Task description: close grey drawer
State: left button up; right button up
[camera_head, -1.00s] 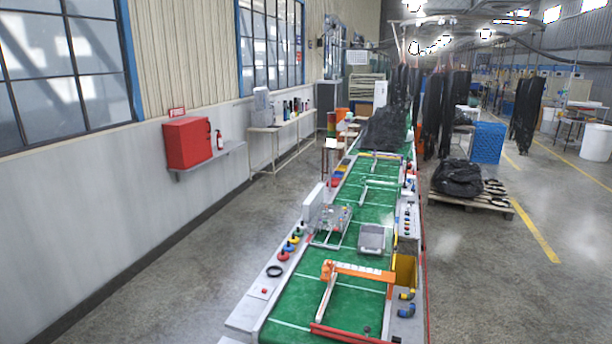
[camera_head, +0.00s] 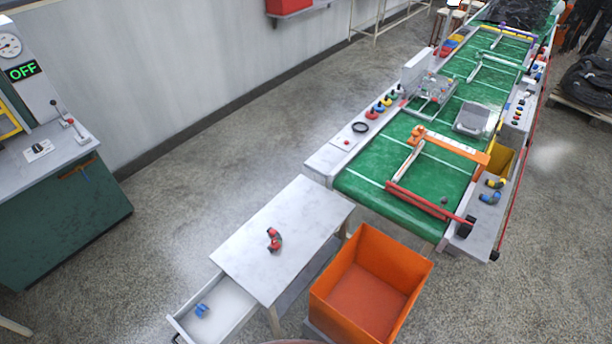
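The grey drawer (camera_head: 222,303) is pulled out from the left end of a small white-grey table (camera_head: 305,225). A small blue object (camera_head: 201,310) lies inside the drawer. The drawer's front panel is at the lower left, near the bottom edge of the picture. A small red and dark curved part (camera_head: 273,240) lies on the tabletop above the drawer. Neither of my grippers shows in the head view.
An open, empty-looking orange bin (camera_head: 370,285) stands right of the table. The green conveyor (camera_head: 420,165) runs away behind it. A green machine cabinet (camera_head: 60,225) with an OFF display stands at left. Open floor (camera_head: 170,210) lies between cabinet and table.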

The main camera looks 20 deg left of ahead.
aim_at(231, 307)
jog(key=z, duration=0.6)
jog(key=k, duration=1)
jog(key=u, duration=2.05)
